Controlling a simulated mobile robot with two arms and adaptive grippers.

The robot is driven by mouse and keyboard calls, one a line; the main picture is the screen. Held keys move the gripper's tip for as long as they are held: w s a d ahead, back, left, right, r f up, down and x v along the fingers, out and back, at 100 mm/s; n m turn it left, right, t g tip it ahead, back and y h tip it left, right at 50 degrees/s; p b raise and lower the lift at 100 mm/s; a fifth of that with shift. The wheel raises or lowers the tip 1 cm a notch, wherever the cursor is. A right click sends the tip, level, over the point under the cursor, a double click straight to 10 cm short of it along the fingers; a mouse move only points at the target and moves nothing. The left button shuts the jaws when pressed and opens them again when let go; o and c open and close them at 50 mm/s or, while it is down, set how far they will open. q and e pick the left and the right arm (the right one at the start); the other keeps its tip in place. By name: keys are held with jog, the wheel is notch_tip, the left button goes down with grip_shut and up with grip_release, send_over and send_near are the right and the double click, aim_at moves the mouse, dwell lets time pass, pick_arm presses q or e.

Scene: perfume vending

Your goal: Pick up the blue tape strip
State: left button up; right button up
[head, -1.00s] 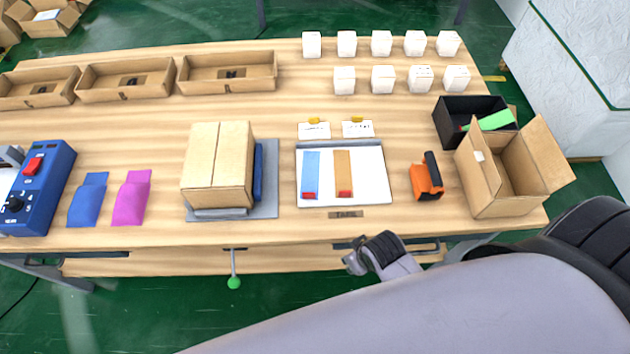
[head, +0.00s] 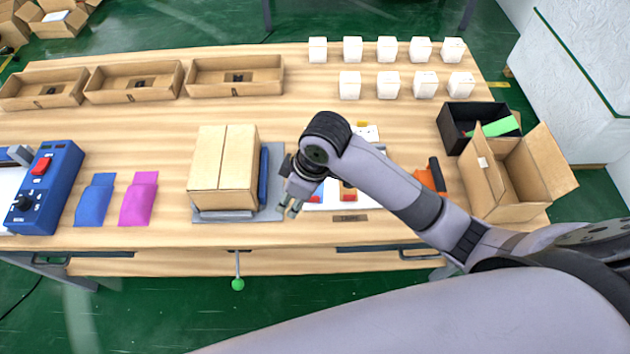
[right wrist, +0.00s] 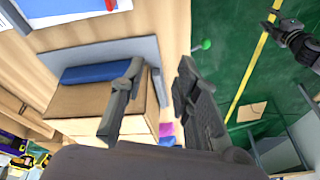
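The blue tape strip (head: 318,190) lies on the white board (head: 379,199). My right arm covers most of it in the head view, leaving a little blue and its red end. In the right wrist view the strip (right wrist: 50,8) shows at the upper left, with its red end (right wrist: 110,4). My right gripper (head: 287,210) is open and empty, near the board's left edge and apart from the strip. Its two fingers (right wrist: 158,80) are spread in the wrist view. My left gripper (right wrist: 275,20) appears small at the upper right of that view; its opening is unclear.
A closed cardboard box (head: 222,165) stands on a grey plate (head: 274,190) just left of my right gripper. An orange strip (head: 348,186) and an orange-black dispenser (head: 432,176) are partly covered by my arm. An open carton (head: 480,190) stands at the right.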

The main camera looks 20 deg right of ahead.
jog(key=w+d+r+n+g+h, duration=0.1)
jog(key=w+d+r+n+h, duration=0.3)
jog(key=r, duration=0.4)
jog(key=shift+m+y, duration=0.4)
jog(key=f, duration=0.4)
jog(key=f+p, duration=0.1)
jog(key=f, duration=0.3)
jog(key=d+f+p, duration=0.1)
jog(key=f, duration=0.3)
jog(key=shift+w+d+f, duration=0.1)
jog(key=shift+w+f, duration=0.05)
jog(key=shift+w, duration=0.05)
jog(key=f, duration=0.1)
jog(key=f+p, duration=0.1)
jog(key=f, duration=0.1)
jog(key=f+p, duration=0.1)
jog(key=shift+d+f, duration=0.25)
jog(key=shift+f, duration=0.4)
jog(key=shift+c, duration=0.4)
grip_shut()
